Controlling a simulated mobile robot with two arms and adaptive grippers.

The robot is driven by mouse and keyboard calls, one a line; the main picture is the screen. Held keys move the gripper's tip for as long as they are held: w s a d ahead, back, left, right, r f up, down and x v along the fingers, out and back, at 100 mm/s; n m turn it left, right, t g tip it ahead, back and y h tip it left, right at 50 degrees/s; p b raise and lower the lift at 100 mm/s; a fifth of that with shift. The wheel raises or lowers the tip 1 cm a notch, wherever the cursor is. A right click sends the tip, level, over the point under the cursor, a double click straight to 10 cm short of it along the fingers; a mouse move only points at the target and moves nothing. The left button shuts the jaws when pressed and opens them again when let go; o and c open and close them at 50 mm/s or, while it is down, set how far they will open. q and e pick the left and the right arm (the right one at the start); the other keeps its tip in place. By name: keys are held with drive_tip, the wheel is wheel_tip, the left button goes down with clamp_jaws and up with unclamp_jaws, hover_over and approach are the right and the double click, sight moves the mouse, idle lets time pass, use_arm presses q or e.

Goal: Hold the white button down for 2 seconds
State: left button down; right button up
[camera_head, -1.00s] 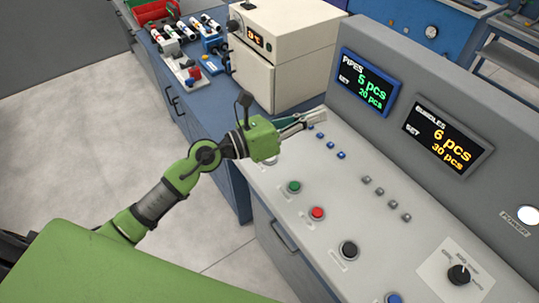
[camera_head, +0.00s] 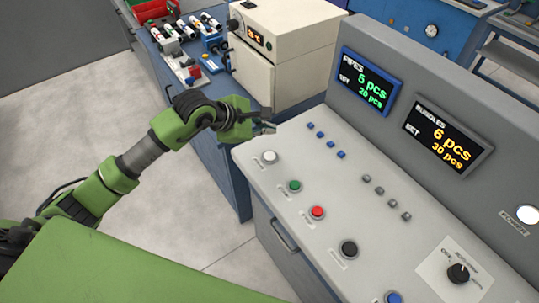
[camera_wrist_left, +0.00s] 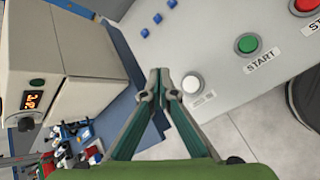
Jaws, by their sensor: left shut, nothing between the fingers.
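The white button (camera_head: 269,157) sits on the near left corner of the grey control panel (camera_head: 330,195), left of the green button. It also shows in the left wrist view (camera_wrist_left: 192,84), just right of my fingertips. My left gripper (camera_head: 268,127) is shut and empty, near the panel's left edge, behind the white button and apart from it in the head view. Its closed fingers (camera_wrist_left: 159,72) show in the left wrist view. My right gripper is not in view.
A green button (camera_head: 294,186), a red button (camera_head: 317,212) and a black button (camera_head: 348,249) line the panel's front. Small blue buttons (camera_head: 320,135) lie behind the white one. A cream oven-like box (camera_head: 281,55) stands beyond my left gripper.

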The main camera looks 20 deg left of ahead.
sight(268, 157)
use_arm(q)
wheel_tip(268, 157, down, 8)
drive_tip(key=b, duration=0.4)
drive_tip(key=shift+r, duration=0.15)
drive_tip(key=shift+f+b, duration=0.45)
drive_tip(key=shift+b, duration=0.2)
idle(0.6)
drive_tip(key=shift+f+b, duration=0.4)
drive_tip(key=shift+b, duration=0.15)
